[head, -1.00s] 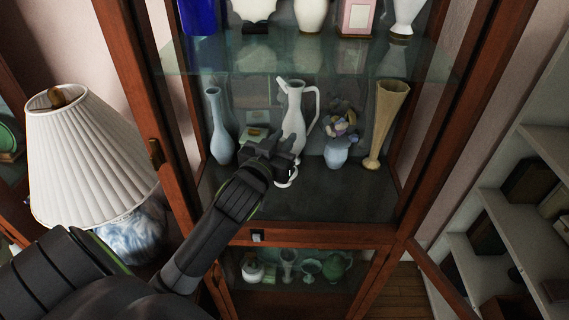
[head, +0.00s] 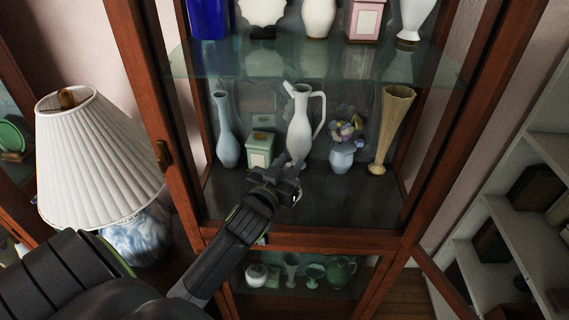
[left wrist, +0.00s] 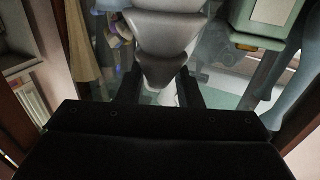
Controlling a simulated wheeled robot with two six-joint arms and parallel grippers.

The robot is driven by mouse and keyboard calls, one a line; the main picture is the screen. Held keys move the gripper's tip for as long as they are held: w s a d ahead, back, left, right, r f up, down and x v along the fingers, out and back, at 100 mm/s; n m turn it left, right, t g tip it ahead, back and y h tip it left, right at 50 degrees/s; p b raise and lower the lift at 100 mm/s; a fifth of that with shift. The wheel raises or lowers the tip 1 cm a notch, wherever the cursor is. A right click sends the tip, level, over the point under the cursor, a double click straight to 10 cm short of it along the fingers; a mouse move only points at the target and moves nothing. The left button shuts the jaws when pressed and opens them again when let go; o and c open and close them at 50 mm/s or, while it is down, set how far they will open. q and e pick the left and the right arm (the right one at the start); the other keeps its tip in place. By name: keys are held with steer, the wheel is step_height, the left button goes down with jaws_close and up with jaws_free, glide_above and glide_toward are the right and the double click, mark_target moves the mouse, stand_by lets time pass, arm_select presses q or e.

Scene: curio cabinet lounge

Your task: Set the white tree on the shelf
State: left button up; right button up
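The white tree (left wrist: 165,35) is a pale, tiered cone in the left wrist view, its narrow end between my two fingers. My left gripper (left wrist: 160,85) appears shut on that narrow end, with a finger on each side. In the head view my left gripper (head: 287,178) is inside the cabinet, low over the front of the middle shelf (head: 345,205), and hides most of the tree. Only a small white piece of the tree (head: 297,198) shows by the fingers. I cannot tell whether its base touches the shelf. My right gripper is not in view.
Behind my gripper stand a blue vase (head: 226,135), a green box (head: 260,150), a white pitcher (head: 299,125), a flower pot (head: 343,155) and a tan vase (head: 385,130). A glass shelf (head: 330,65) is above. Bare shelf lies front right. A lamp (head: 95,160) stands left.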

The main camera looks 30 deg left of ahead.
arm_select(q)
steer(key=shift+o, duration=0.9)
steer(key=shift+r, duration=0.25)
steer(key=s+d+b, duration=0.1)
steer(key=s+b, duration=0.1)
steer(key=s, duration=1)
steer(key=shift+d+b, duration=0.35)
